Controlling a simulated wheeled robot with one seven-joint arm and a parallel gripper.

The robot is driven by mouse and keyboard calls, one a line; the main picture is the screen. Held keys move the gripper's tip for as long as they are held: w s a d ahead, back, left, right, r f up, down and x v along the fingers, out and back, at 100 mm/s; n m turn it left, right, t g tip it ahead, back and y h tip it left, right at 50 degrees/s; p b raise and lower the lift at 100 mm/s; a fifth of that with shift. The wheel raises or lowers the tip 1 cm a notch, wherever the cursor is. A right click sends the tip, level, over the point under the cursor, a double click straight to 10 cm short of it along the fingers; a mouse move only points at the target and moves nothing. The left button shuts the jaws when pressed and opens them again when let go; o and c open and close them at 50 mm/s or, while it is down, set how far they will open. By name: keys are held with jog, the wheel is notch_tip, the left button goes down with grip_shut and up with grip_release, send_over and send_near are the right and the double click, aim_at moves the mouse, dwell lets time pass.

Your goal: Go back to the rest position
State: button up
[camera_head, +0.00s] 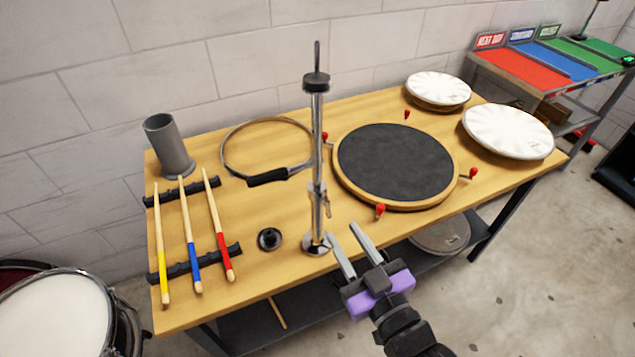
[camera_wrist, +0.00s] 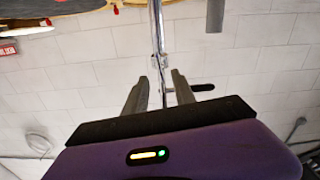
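In the wrist view, my gripper (camera_wrist: 159,76) also shows a gap between the fingers. A chrome cymbal stand (camera_head: 318,165) stands upright on the bench, just left of and beyond the fingertips. In the wrist view, the chrome stand (camera_wrist: 157,35) lines up with the gap; I cannot tell the exact distance, but in the head view the fingers look apart from it.
The wooden bench (camera_head: 280,215) holds a black practice pad (camera_head: 395,162), white drumheads (camera_head: 507,132), a hoop (camera_head: 226,150), a grey cup (camera_head: 168,145), a small black disc (camera_head: 269,239) and three drumsticks (camera_head: 190,240) on racks. A drum (camera_head: 55,315) stands at lower left.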

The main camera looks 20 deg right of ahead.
jog(key=s+f+m+g, duration=0.1)
jog(key=s+g, duration=0.2)
jog(key=s, duration=2.3)
jog(key=shift+s+m, duration=0.3)
